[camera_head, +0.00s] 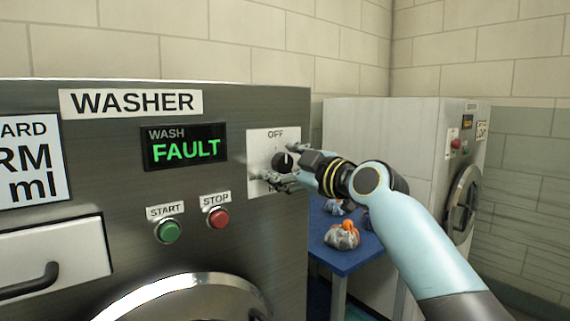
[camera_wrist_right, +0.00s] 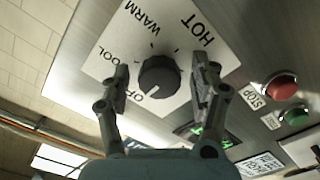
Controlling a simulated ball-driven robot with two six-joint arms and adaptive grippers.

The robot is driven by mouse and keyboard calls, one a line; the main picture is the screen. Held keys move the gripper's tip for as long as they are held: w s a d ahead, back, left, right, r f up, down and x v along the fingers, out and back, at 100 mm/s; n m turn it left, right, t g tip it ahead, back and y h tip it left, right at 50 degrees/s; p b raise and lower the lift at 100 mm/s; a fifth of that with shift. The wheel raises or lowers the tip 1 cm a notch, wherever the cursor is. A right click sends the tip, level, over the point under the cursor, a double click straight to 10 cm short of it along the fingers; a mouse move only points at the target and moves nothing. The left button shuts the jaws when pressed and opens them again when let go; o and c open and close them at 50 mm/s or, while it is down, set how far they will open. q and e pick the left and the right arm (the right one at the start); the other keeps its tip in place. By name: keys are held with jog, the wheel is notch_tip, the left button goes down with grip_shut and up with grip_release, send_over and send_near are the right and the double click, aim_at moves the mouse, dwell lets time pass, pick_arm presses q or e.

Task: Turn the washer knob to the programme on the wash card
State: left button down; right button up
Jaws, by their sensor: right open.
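The black washer knob (camera_head: 283,161) sits on a white dial plate (camera_head: 259,144) on the washer's front. In the right wrist view the knob (camera_wrist_right: 160,77) shows with the labels OFF, COOL, WARM and HOT around it. A small white mark on the knob points to the lower left, roughly toward OFF. My right gripper (camera_head: 279,164) is open, with one finger on each side of the knob and visible gaps to it in the wrist view (camera_wrist_right: 161,82). The wash card (camera_head: 32,160) is cut off at the left; "ARD", "RM" and "ml" show. My left gripper is not in view.
The washer display (camera_head: 185,147) reads "WASH FAULT". A green START button (camera_head: 168,231) and a red STOP button (camera_head: 217,217) sit below it. A blue table (camera_head: 345,262) with bags (camera_head: 342,235) stands to the right, before a second machine (camera_head: 380,140).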

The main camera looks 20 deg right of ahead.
jog(key=shift+c, duration=1.2)
jog(key=c, duration=0.9)
